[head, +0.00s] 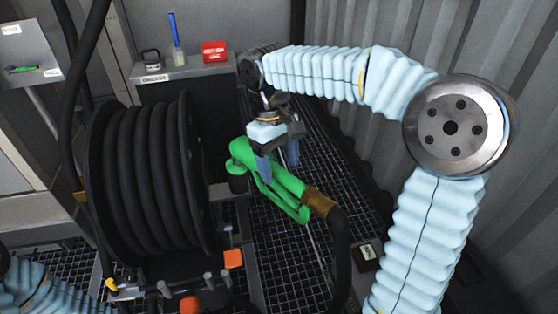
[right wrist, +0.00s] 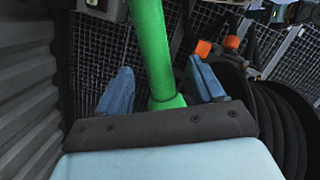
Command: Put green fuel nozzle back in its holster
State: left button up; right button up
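The green fuel nozzle (head: 290,183) lies tilted over the floor grating right of the reel, its brown collar (head: 318,203) joined to a black hose. Its far left end meets a dark cylindrical cup (head: 238,183), possibly the holster; I cannot tell how far it is seated. My right gripper (head: 278,160) is above the nozzle, blue fingers pointing down. In the right wrist view the green nozzle (right wrist: 156,55) passes between the open fingers (right wrist: 160,88), with gaps on both sides. My left sleeve shows at bottom left, but its gripper is out of view.
A large black hose reel (head: 150,180) stands on the left. A back shelf (head: 185,70) holds a red box (head: 214,51), a blue bottle and a dark weight-like item. A corrugated wall (head: 430,40) closes the right side. Orange parts (head: 233,259) are at the front.

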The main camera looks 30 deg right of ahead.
pick_arm(q)
notch_tip(320, 180, up, 3)
jog(key=p, duration=0.3)
jog(key=shift+r, duration=0.2)
pick_arm(e)
notch_tip(320, 180, up, 14)
jog(key=w, duration=0.2)
jog(key=shift+w+a+f, duration=0.2)
jog(key=shift+w+a, duration=0.1)
jog(key=shift+w, duration=0.05)
